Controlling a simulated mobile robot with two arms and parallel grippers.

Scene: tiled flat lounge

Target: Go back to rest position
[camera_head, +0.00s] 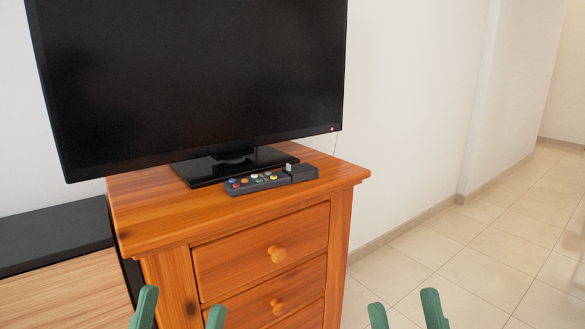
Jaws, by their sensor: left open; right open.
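My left gripper (179,310) shows at the bottom edge of the head view, left of the middle. Its two green fingers are apart, with nothing between them. It appears in front of the lower part of the wooden drawer cabinet (160,222). My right gripper (406,312) is at the bottom edge, right of the middle. Its two green fingers are apart and empty, seen against the tiled floor. Both arms behind the fingers are out of view.
A black television (190,75) stands on the cabinet. A dark remote-like object with coloured buttons (258,181) lies before its base. A black-topped low unit (55,236) stands at left. Tiled floor (470,260) is clear at right, along a white wall (420,100).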

